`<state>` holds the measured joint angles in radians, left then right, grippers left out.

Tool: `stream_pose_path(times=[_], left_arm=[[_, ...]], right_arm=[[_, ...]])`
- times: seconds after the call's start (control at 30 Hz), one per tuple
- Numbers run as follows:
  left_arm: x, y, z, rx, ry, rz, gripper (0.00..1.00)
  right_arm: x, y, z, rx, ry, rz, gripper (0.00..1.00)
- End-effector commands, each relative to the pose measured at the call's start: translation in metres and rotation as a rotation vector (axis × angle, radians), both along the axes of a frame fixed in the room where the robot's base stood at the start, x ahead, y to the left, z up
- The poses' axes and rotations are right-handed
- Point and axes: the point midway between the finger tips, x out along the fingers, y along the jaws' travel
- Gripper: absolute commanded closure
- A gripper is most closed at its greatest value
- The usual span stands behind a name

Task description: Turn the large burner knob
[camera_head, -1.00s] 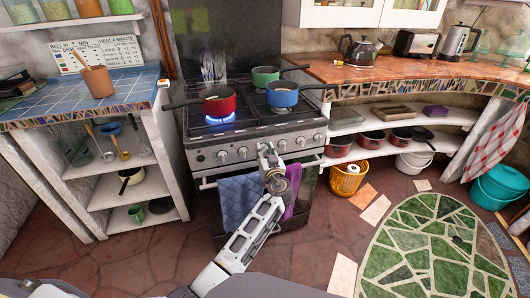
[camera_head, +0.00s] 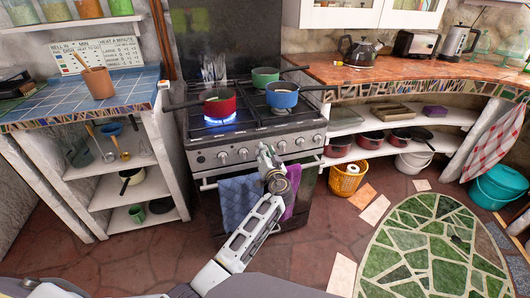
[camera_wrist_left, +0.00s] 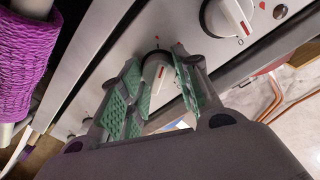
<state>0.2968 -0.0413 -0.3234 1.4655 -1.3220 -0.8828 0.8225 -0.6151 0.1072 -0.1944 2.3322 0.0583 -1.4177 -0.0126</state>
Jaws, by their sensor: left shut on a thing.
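The stove (camera_head: 253,130) has a row of pale knobs along its front panel. My left gripper (camera_head: 264,153) is at the middle of this row and hides the knob there. In the left wrist view, the green-padded fingers (camera_wrist_left: 161,88) are shut around a knob (camera_wrist_left: 154,73) with a white pointer. Its lower part is hidden by the gripper. Another knob (camera_wrist_left: 229,17) with a red mark shows at upper right in that view. I cannot tell from size which knob is the large one. My right gripper is not in view.
A red pot (camera_head: 219,105) stands over a lit blue flame (camera_head: 221,122). A blue pot (camera_head: 282,98) and a green pot (camera_head: 265,76) stand on other burners. Blue (camera_head: 238,201) and purple (camera_head: 293,190) towels hang from the oven handle below my gripper.

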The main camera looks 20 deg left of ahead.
Motion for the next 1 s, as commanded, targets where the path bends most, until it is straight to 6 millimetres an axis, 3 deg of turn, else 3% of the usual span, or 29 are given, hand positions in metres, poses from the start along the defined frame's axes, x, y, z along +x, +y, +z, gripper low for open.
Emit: stream_pose_path(times=[0.33, 1.0], left_arm=[[0.001, -0.001, 0.002, 0.239, 0.161, -0.001, 0.92], [0.002, -0.003, 0.002, 0.701, 0.473, -0.003, 0.92]], right_arm=[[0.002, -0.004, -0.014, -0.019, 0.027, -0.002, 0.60], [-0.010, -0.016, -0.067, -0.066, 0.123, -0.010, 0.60]])
